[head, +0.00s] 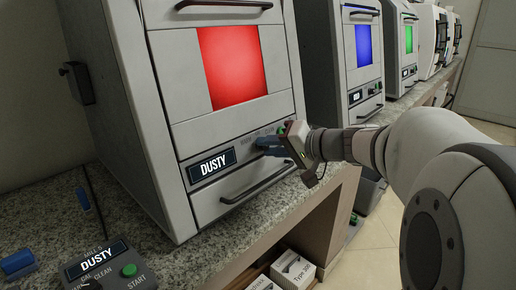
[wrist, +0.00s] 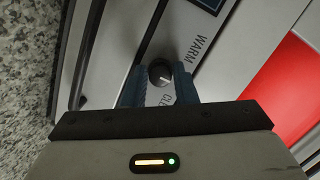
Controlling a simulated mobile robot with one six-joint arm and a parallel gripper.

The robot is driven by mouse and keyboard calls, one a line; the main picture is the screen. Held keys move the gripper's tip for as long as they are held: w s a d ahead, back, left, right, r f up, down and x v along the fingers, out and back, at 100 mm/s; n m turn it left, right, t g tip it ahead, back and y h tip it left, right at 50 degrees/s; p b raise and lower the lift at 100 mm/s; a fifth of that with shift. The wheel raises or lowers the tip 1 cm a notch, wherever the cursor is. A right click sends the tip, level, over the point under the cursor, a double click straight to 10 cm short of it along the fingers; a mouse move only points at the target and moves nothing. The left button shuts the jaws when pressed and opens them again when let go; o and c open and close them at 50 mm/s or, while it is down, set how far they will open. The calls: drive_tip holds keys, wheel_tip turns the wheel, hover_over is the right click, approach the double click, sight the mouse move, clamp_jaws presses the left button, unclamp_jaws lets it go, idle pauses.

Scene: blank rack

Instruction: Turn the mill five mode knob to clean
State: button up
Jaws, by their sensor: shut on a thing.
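A grey mill (head: 215,120) with a red window and a DUSTY label stands in front of me in the head view. No mill number is readable on it. My gripper (head: 262,143) reaches its lower front panel from the right. In the wrist view, the blue fingers of my gripper (wrist: 160,80) are shut on a small dark round mode knob (wrist: 160,71), one finger on each side. The knob has a short pale mark towards its lower right. The word WARM is readable above right of it. A second label, starting "CL", is partly hidden by the right finger.
A handle bar (head: 258,182) lies just below my gripper. A control box (head: 105,268) marked DUSTY, with a green START button, sits on the granite counter (head: 180,262) at lower left. More machines, with blue (head: 363,45) and green (head: 408,39) windows, stand to the right.

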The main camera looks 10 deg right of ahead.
drive_tip(key=m, duration=0.6)
drive_tip(key=m+t+y+p, duration=0.1)
drive_tip(key=m, duration=0.4)
drive_tip(key=shift+r+m, duration=0.15)
drive_tip(key=shift+m, duration=0.25)
drive_tip(key=shift+t, duration=0.3)
drive_tip(key=o, duration=1)
drive_tip(key=shift+w, duration=0.1)
drive_tip(key=shift+p+v, duration=0.85)
drive_tip(key=shift+v, duration=3.1)
